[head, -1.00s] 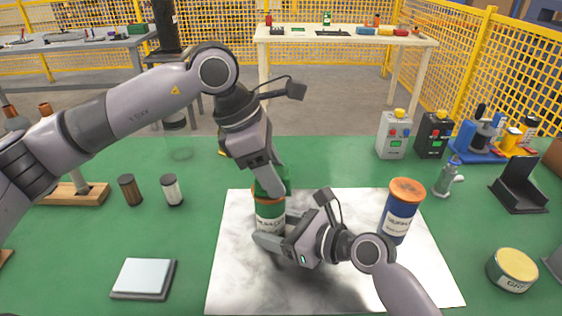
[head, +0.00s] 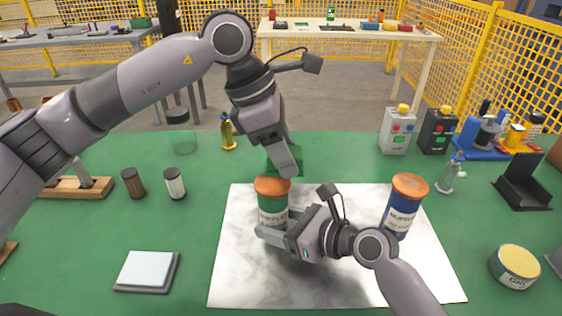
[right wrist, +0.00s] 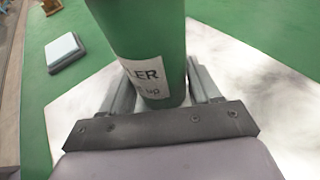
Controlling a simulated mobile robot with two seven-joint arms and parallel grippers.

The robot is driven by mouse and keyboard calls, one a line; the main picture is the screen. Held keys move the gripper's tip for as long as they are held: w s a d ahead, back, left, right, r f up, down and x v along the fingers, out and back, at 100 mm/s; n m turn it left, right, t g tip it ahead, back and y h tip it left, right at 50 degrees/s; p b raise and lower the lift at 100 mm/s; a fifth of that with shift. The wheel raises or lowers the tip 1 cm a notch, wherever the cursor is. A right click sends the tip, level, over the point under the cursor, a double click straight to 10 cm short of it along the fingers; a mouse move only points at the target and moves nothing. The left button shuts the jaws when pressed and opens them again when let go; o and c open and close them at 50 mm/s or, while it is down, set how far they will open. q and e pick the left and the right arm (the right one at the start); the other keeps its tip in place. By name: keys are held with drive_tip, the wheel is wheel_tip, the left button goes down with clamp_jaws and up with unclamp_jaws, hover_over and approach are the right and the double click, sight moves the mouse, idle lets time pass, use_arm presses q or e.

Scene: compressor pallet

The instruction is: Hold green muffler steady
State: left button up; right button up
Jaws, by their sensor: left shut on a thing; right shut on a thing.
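The green muffler (head: 272,212) is a green can with a white label and an orange-brown top, upright on the white sheet. My right gripper (head: 274,232) is shut around its lower body. In the right wrist view the green muffler (right wrist: 145,45) stands between the two fingers of my right gripper (right wrist: 152,92), its label partly showing. My left gripper (head: 286,160) is above and just behind the muffler's top, shut on a green cap-like piece (head: 296,157). The fingers partly hide this piece, and its exact shape is unclear.
A blue muffler (head: 400,215) with an orange top stands on the white sheet (head: 240,275) to the right. A pale square pad (head: 147,270) and two small cylinders are at left. The front left table is largely clear.

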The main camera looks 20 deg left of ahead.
use_arm(q)
drive_tip(key=shift+r, duration=2.55)
use_arm(e)
drive_tip(key=o, duration=0.9)
